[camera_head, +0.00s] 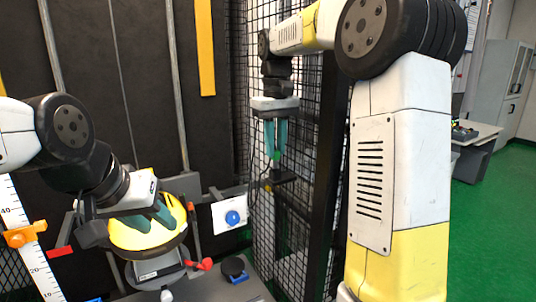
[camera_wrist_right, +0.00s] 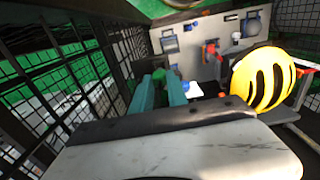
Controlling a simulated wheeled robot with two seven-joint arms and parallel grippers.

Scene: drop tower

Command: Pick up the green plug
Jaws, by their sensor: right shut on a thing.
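My right gripper (camera_head: 277,148) points down in front of the black mesh fence. Its teal fingers are shut on the small green plug (camera_head: 277,155), whose lower end shows between the fingertips. My left gripper (camera_head: 153,218) is at the lower left, in front of the yellow and black dome (camera_head: 140,240). Its teal fingers are spread apart with nothing seen between them. I cannot tell whether they touch the dome.
A ruler with an orange slider (camera_head: 25,234) is at far left. Green floor lies open at right.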

